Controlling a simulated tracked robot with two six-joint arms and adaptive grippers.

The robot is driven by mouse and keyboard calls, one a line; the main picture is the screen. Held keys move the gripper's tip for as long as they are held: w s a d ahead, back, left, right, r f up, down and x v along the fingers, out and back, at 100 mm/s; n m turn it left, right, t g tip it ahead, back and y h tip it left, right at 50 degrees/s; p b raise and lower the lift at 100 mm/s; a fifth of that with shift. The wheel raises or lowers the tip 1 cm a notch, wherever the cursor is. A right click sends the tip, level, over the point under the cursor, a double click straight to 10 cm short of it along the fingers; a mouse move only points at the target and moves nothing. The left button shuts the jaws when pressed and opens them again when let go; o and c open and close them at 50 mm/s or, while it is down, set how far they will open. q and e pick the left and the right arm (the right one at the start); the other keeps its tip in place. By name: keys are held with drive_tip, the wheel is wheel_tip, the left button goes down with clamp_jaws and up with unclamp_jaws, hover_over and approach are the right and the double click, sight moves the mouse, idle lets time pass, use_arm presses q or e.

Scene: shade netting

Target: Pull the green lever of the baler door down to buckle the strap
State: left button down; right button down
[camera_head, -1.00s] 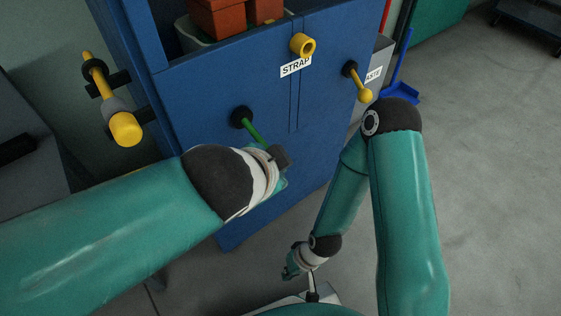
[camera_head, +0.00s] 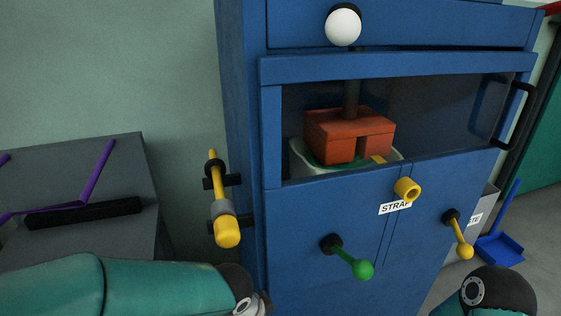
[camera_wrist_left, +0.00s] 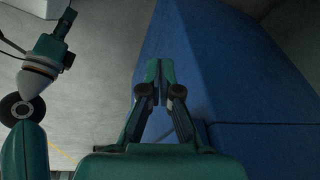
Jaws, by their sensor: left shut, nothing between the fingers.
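The green lever (camera_head: 350,260) sticks out of a black hub on the lower blue baler door (camera_head: 300,215) and slants down to the right, ending in a green ball. The STRAP label (camera_head: 395,208) is up and right of it. My left forearm enters at the lower left of the head view; its gripper is below that picture. In the left wrist view my left gripper (camera_wrist_left: 160,82) is shut and empty, in front of a blue surface. The lever does not show there. My right arm shows at the lower right of the head view and left of the wrist view; its finger state is unclear.
A yellow knob (camera_head: 407,189) and a yellow lever (camera_head: 459,238) are right of the green lever. A yellow handle (camera_head: 222,205) is on the baler's left side. Orange blocks (camera_head: 350,135) sit behind the upper opening.

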use_arm(q)
drive_tip(key=s+a+f+n+g+h, duration=0.1)
drive_tip(key=s+a+f+n, duration=0.3)
drive_tip(key=f, duration=0.4)
drive_tip(key=s+a+f+n+g+h, duration=0.1)
drive_tip(key=s+f+n+g, duration=0.1)
drive_tip(key=s+f+n, duration=0.5)
drive_tip(key=s+a+f+n+g+h, duration=0.1)
drive_tip(key=s+a+f, duration=0.3)
drive_tip(key=f, duration=0.6)
wheel_tip(320, 180, up, 37)
drive_tip(key=w+n+t+p, duration=0.1)
drive_tip(key=w+t+p, duration=0.1)
drive_tip(key=p, duration=3.5)
drive_tip(key=shift+w+d+r+y, duration=0.2)
drive_tip(key=shift+w+d+y, duration=0.1)
drive_tip(key=shift+w+d, duration=0.1)
drive_tip(key=shift+s+f, duration=0.1)
drive_tip(key=shift+s, duration=0.05)
